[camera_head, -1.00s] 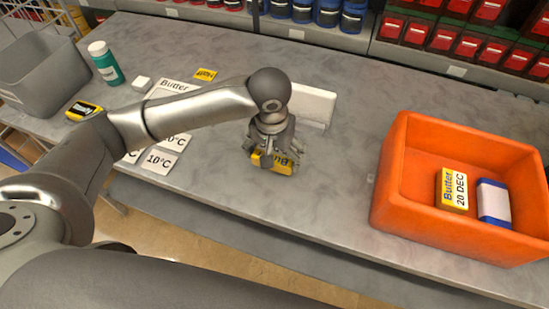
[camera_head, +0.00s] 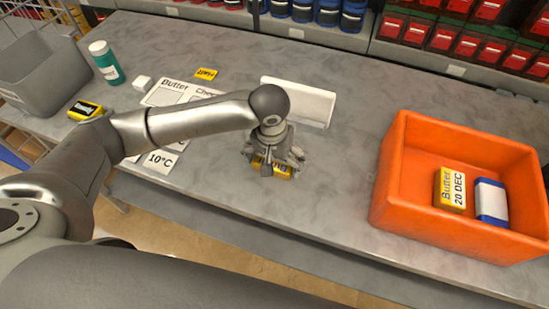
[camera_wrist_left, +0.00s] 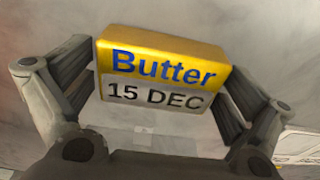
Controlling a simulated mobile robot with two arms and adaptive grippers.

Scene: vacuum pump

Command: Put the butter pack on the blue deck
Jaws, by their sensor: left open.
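A yellow butter pack (camera_wrist_left: 165,75), marked Butter 15 DEC, lies between the fingers of my left gripper (camera_wrist_left: 160,95) in the left wrist view. In the head view this pack (camera_head: 283,172) shows just below the left gripper (camera_head: 272,163), over the middle of the grey table. The left gripper is open, with one finger on each side of the pack. I cannot tell whether the pack rests on the table. A second butter pack (camera_head: 451,190), marked 20 DEC, is in the orange bin. I cannot make out a blue deck. My right gripper is not in view.
The orange bin (camera_head: 398,190) stands on the right of the table (camera_head: 340,185). A white upright panel (camera_head: 305,102) stands behind the gripper. At the left are a grey bin (camera_head: 45,80), a green bottle (camera_head: 105,65) and label cards (camera_head: 158,161). Stocked shelves line the back.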

